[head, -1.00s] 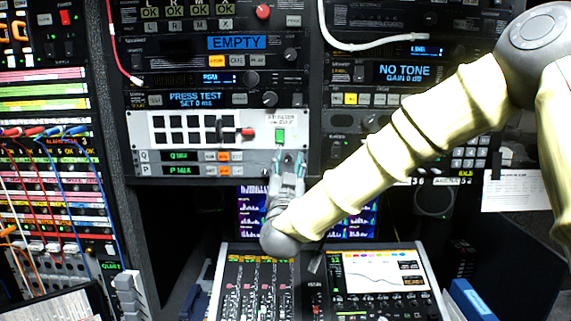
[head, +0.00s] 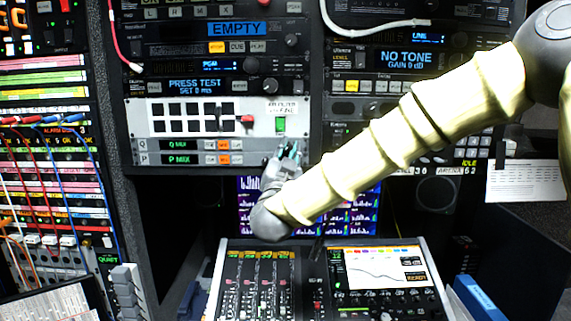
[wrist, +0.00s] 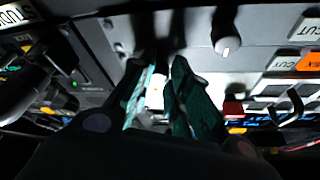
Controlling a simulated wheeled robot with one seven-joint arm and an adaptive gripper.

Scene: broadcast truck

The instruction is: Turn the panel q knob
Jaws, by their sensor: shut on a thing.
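Panel Q is the upper of two narrow rows (head: 190,145) below the white button panel, with a green-lettered display and small buttons, one orange. My gripper (head: 290,151) is at the right end of these rows, reaching up from below. Its teal fingers also show in the wrist view (wrist: 165,68), close together against the panel face. They are shut on the panel q knob, which the fingers and shadow hide almost fully. Another dark knob with a white pointer (wrist: 226,45) stands free beside the fingers in the wrist view.
The white panel (head: 205,118) with black buttons and a red lever lies just above. Panel P (head: 180,159) is directly below panel Q. A mixing console (head: 330,245) stands below my arm. Patch cables (head: 75,170) hang at the left.

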